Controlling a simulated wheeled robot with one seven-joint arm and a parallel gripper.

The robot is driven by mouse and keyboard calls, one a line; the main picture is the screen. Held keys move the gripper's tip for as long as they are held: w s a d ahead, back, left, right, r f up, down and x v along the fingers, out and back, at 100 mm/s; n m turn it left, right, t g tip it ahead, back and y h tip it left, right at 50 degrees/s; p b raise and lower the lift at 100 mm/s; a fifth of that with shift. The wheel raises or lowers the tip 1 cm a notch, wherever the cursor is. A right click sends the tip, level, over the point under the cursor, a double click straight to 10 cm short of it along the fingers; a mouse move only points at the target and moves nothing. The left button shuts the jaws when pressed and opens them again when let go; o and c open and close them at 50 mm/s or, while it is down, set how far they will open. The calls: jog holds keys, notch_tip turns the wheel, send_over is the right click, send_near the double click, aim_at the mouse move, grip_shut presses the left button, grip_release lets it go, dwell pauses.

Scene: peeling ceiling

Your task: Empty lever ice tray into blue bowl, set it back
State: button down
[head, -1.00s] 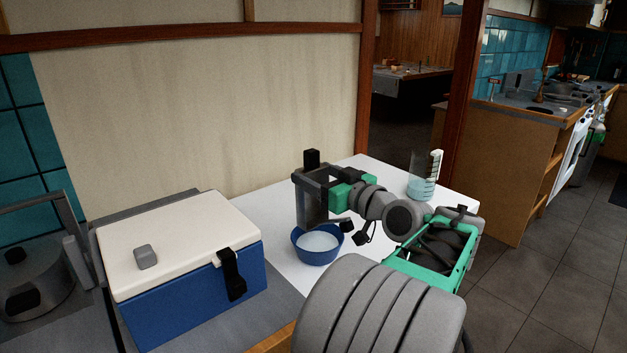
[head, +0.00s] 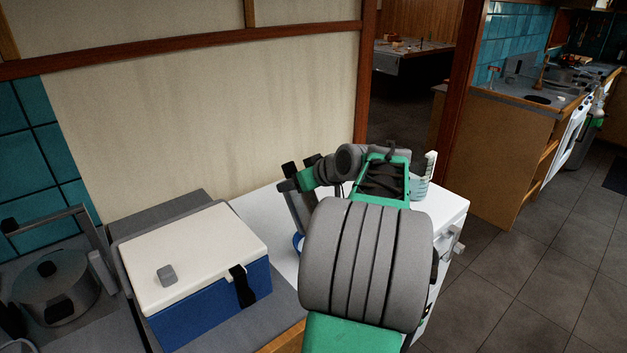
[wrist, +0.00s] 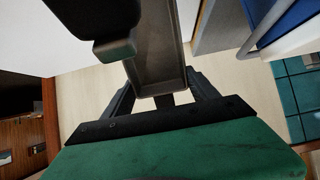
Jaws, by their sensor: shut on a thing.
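The grey lever ice tray (head: 301,212) is held in my gripper (head: 290,182) over the white worktop, leaning in the head view. My gripper is shut on the tray. The blue bowl (head: 298,243) stands behind my arm; only a sliver of its left side shows. Its contents are hidden now. I cannot tell whether the tray is directly above the bowl.
A blue cooler with a white lid (head: 205,255) stands to the left on a grey surface. A clear measuring jug (head: 420,188) stands on the white worktop (head: 452,204) at the right, close behind my arm. A metal pot (head: 55,285) is far left. The wall rises behind.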

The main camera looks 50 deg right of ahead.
jog(key=shift+w+r+g, duration=0.1)
jog(key=shift+w+g, duration=0.2)
jog(key=shift+w, duration=0.05)
jog(key=shift+f, duration=0.25)
jog(key=shift+w+r+p, duration=0.15)
jog(key=shift+p, duration=0.4)
jog(key=w+f+g+p, duration=0.1)
jog(key=p, duration=0.1)
jog(key=w+f+g+p, duration=0.1)
jog(key=g+p, duration=0.1)
jog(key=p, duration=0.1)
jog(key=w+f+g+p, duration=0.1)
jog(key=f+g+p, duration=0.1)
jog(key=shift+w+d+f+y, duration=0.1)
jog(key=shift+w+d+y, duration=0.05)
jog(key=shift+d+y, duration=0.15)
jog(key=shift+w+a+g+p, duration=0.1)
jog(key=shift+g+p, duration=0.2)
jog(key=shift+p, duration=0.35)
